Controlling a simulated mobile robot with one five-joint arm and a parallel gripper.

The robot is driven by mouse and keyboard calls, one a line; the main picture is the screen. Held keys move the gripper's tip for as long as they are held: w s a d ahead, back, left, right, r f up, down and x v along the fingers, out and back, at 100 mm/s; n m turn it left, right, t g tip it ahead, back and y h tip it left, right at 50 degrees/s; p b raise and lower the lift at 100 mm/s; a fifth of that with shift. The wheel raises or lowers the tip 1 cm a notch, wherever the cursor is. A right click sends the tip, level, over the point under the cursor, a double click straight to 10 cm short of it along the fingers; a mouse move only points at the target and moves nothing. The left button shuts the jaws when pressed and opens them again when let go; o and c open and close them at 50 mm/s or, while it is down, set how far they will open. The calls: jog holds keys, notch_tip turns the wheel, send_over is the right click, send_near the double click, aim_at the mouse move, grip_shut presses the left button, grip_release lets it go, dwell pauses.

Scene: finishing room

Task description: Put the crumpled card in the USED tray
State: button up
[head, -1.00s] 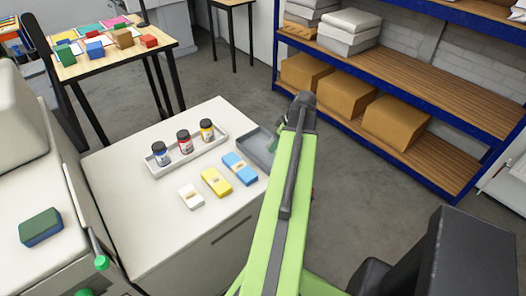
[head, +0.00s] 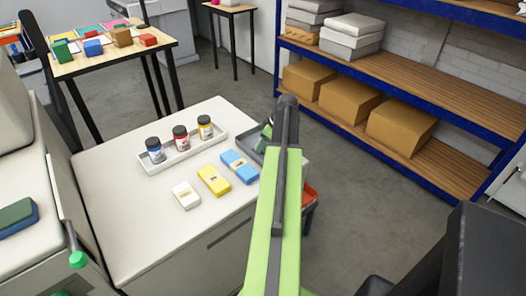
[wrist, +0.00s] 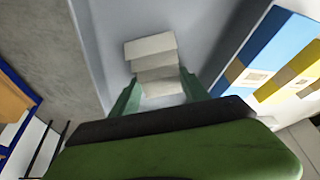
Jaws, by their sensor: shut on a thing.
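In the wrist view my gripper (wrist: 157,82) has its two green fingers shut on the crumpled card (wrist: 150,48), a white piece with several folds. The card is over the grey floor of a tray (wrist: 207,38); I cannot tell whether it touches the floor. In the head view the grey tray (head: 257,147) sits at the table's far right corner, partly hidden behind my arm. My gripper shows there only as a bit of green (head: 267,130), and the card is hidden. No label is readable on the tray.
Blue (head: 239,167), yellow (head: 213,180) and white (head: 186,195) blocks lie left of the tray on the white table (head: 150,235). A white tray (head: 150,168) holds three jars. A red bin (head: 308,197) stands beside the table. Shelving (head: 400,75) is at the right.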

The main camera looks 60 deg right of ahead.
jog(key=shift+r, duration=0.15)
jog(key=shift+f, duration=0.2)
jog(key=o, duration=1.3)
jog(key=shift+r+p, duration=0.4)
jog(key=shift+r, duration=0.1)
jog(key=p+v, duration=1)
jog(key=v, duration=0.1)
jog(key=shift+s+r, duration=0.15)
jog(key=shift+r, duration=0.05)
